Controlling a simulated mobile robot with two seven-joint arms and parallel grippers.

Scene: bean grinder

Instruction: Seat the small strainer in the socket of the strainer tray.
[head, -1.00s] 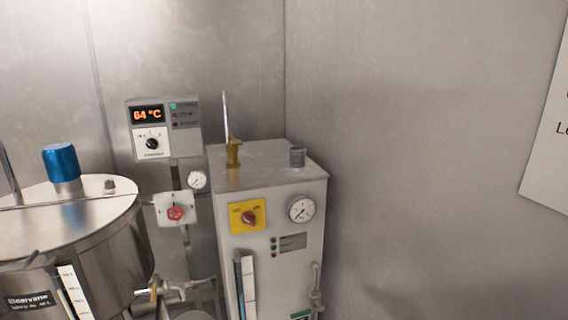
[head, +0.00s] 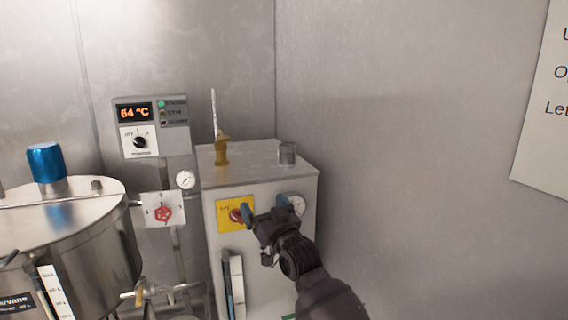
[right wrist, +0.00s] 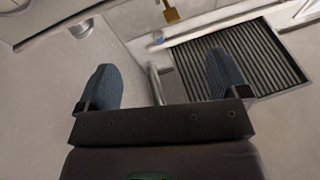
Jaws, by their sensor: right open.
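My right gripper (head: 266,214) is raised in front of the grey machine cabinet, covering part of its front in the head view. In the right wrist view its two blue fingers (right wrist: 163,82) stand wide apart with nothing between them. My left gripper is not in view. I cannot make out the small strainer or the strainer tray in any frame.
The cabinet (head: 250,180) has a yellow switch plate (head: 226,222) and a gauge on its front. A steel vat (head: 60,240) with a blue cap (head: 46,162) stands at left. A display box (head: 151,126) hangs behind. A dark ribbed grille (right wrist: 262,65) shows in the right wrist view.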

